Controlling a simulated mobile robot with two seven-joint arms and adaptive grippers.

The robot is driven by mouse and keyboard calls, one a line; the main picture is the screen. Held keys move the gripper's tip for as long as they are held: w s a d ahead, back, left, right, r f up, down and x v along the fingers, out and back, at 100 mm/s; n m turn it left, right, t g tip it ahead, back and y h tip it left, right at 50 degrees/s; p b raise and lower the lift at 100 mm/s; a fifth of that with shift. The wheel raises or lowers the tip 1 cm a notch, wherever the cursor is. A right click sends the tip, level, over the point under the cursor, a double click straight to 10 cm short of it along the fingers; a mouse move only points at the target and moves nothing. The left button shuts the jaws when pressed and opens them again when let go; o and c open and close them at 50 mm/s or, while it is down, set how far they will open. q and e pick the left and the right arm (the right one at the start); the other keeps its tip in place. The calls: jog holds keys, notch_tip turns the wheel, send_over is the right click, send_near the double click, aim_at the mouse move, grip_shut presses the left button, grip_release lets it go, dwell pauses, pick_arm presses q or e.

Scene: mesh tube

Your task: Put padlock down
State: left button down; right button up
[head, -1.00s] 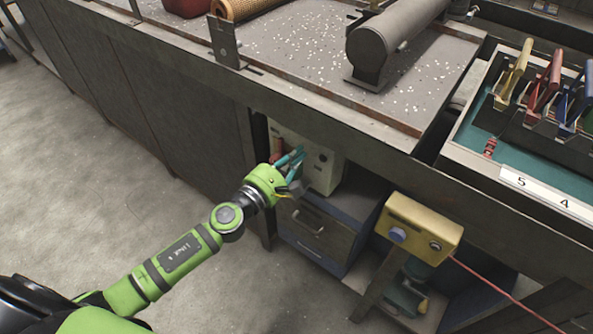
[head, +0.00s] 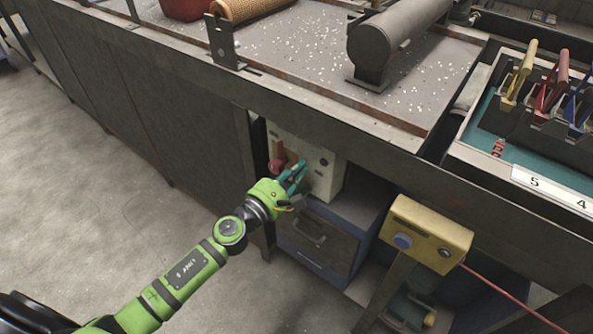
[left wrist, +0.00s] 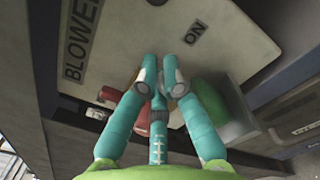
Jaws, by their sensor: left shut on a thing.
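My left gripper (head: 298,172) reaches in under the bench, just in front of a pale panel (head: 322,166). Its teal fingers are closed together in the left wrist view (left wrist: 160,75), against the panel marked BLOWER and ON. What they hold is almost wholly hidden; I take it to be the padlock, but its shape and colour do not show clearly. A red part (head: 277,156) on the panel is left of the fingers; it also shows in the left wrist view (left wrist: 108,95). My right gripper is out of view.
Below the panel is a cabinet with a drawer (head: 318,236). A yellow box (head: 428,232) with a round knob stands right of it, with a red cable. The bench edge (head: 300,108) overhangs the gripper. A rack (head: 520,120) of coloured items is at the right.

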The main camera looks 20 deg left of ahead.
pick_arm(q)
jog(key=shift+a, duration=0.1)
jog(key=c, duration=1.4)
grip_release()
jog(key=shift+s, duration=0.25)
jog(key=b+v, duration=0.3)
jog(key=v, duration=0.8)
jog(key=s+a+f+n+g+y, duration=0.1)
jog(key=a+f+n+g+y, duration=0.2)
jog(key=f+n, duration=0.9)
jog(key=s+a+f+n+g+y, duration=0.2)
jog(key=a+f+n+y, duration=0.15)
jog(key=f+n, duration=0.9)
jog(key=s+d+f+n+g, duration=0.2)
jog(key=s+f+n, duration=0.3)
jog(key=f+n, duration=0.1)
jog(key=s+d+f+n+g, duration=0.2)
jog(key=s+f+n+g, duration=0.1)
jog(key=s+f+n, duration=0.3)
jog(key=s+d+f+n+g, duration=0.2)
jog(key=s+f+n, duration=0.3)
jog(key=f+n, duration=0.2)
jog(key=shift+s+f+g+h, duration=0.2)
jog(key=shift+f+g+h, duration=0.15)
jog(key=shift+f, duration=0.3)
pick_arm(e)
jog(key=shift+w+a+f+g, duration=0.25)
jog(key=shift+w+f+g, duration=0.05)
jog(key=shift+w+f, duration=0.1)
